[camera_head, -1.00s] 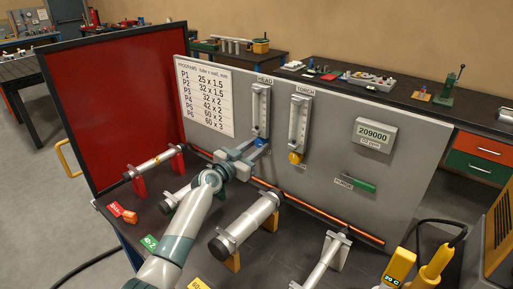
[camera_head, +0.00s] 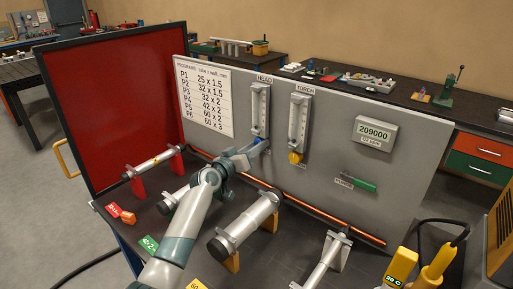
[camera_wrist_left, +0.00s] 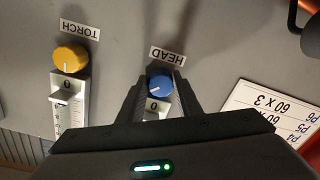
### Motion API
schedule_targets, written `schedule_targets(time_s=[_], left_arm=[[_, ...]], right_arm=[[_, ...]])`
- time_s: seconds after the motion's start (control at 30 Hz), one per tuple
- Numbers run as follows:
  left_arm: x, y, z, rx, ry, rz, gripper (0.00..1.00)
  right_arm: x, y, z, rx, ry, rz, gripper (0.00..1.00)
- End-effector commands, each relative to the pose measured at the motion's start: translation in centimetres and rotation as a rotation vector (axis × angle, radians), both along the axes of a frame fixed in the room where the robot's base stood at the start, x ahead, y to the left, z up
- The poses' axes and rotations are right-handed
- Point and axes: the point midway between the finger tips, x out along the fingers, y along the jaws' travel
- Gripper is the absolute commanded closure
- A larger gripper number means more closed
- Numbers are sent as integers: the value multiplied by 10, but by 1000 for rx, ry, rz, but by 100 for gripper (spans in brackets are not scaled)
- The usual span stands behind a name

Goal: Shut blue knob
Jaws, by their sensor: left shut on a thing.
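The blue knob (camera_wrist_left: 159,84) sits under the HEAD label on the grey panel. In the wrist view, which shows the panel upside down, it is between the two fingers of my left gripper (camera_wrist_left: 156,88), and its pale pointer mark shows. My left gripper (camera_head: 261,146) is shut on the knob. In the head view the fingers hide most of the knob at the foot of the HEAD gauge (camera_head: 260,110). My right gripper is not in view.
The TORCH gauge (camera_head: 299,122) with a yellow knob (camera_head: 295,158) stands close to the right. A green handle (camera_head: 359,184) is farther right on the panel (camera_head: 330,150). A copper tube (camera_head: 310,212) runs along its foot. A red screen (camera_head: 115,110) stands left.

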Motion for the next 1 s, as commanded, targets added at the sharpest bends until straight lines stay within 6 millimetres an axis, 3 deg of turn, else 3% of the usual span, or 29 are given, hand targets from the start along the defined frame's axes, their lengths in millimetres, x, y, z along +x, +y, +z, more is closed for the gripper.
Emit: schedule_targets(time_s=[0.43,0.47,0.5,0.53,1.0], left_arm=[[0,0,0,-12,10,1,91],[0,0,0,-12,10,1,62],[0,0,0,-12,10,1,52],[0,0,0,-12,10,1,50],[-4,3,-1,-12,9,0,50]], right_arm=[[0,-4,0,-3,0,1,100],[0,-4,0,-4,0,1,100],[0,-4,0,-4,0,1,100],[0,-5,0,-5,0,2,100],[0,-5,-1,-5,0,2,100]])
